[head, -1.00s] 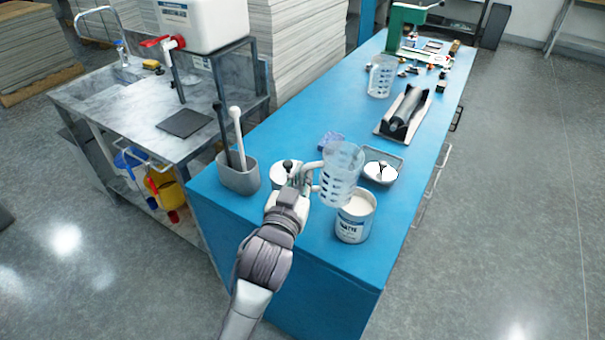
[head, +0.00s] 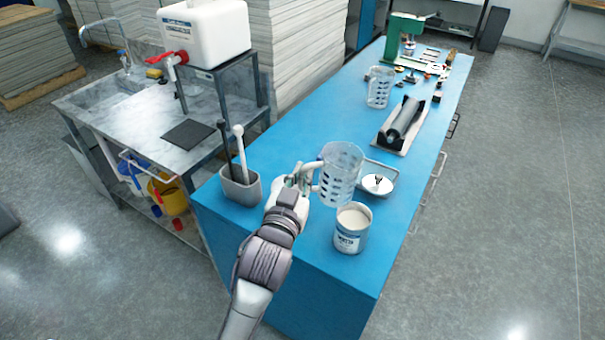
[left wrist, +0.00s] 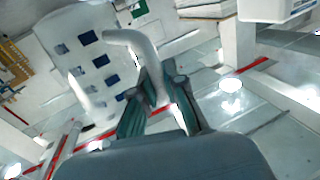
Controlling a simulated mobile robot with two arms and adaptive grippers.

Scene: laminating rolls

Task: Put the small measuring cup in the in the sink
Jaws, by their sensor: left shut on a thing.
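My left gripper (head: 303,180) is shut on the handle of a clear measuring cup (head: 341,176) with dark marks on its wall. The cup hangs in the air above the near part of the blue table. In the left wrist view the fingers (left wrist: 157,105) close around the pale handle, with the cup wall (left wrist: 85,62) beyond. A second clear measuring cup (head: 380,87) stands farther back on the table. The sink (head: 98,94) is in the grey counter at the left, under a curved tap. My right gripper is not in view.
A white container with a red tap (head: 207,32) stands on a rack beside the sink counter (head: 140,115).

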